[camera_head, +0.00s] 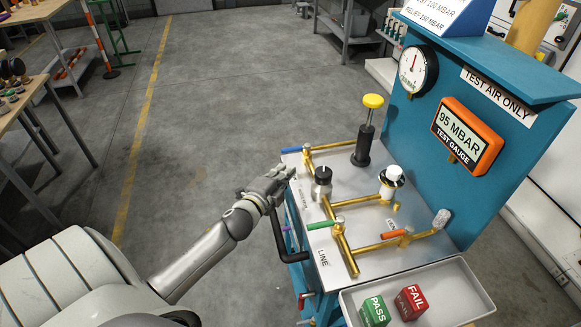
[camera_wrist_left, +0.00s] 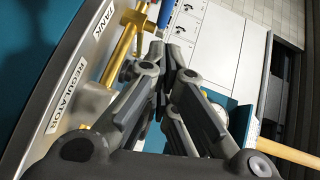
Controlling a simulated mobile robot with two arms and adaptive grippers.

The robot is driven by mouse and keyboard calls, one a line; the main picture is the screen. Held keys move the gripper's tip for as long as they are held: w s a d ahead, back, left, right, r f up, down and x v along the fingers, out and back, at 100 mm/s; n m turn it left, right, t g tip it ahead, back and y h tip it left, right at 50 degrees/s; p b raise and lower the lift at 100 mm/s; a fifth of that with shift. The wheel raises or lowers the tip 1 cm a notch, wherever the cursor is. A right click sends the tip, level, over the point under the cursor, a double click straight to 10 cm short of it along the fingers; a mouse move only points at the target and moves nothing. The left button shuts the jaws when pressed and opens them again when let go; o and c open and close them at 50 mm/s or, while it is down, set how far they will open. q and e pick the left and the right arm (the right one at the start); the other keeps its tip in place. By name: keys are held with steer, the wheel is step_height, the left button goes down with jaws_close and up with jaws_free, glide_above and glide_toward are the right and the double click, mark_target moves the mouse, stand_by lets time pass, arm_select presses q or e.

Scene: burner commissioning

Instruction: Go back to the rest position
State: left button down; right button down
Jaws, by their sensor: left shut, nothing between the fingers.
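My left gripper (camera_head: 282,172) is at the left edge of the test bench top (camera_head: 375,250) in the head view, near the black knob (camera_head: 322,174). In the left wrist view its fingers (camera_wrist_left: 172,62) are closed together with nothing between them. The REGULATOR label and a brass pipe (camera_wrist_left: 122,50) show beside the fingers there. My right gripper is not in view.
The bench carries a yellow-topped pump (camera_head: 368,125), a white knob (camera_head: 392,176), a green lever (camera_head: 325,224) and an orange gauge reading 95 MBAR (camera_head: 467,136). A tray (camera_head: 455,287) holds PASS (camera_head: 374,312) and FAIL (camera_head: 411,302) blocks. Open floor (camera_head: 190,120) lies left.

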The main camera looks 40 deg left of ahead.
arm_select(q)
steer(key=s, duration=0.3)
steer(key=s+r, duration=0.1)
steer(key=shift+s+d, duration=0.3)
steer(key=shift+s, duration=0.05)
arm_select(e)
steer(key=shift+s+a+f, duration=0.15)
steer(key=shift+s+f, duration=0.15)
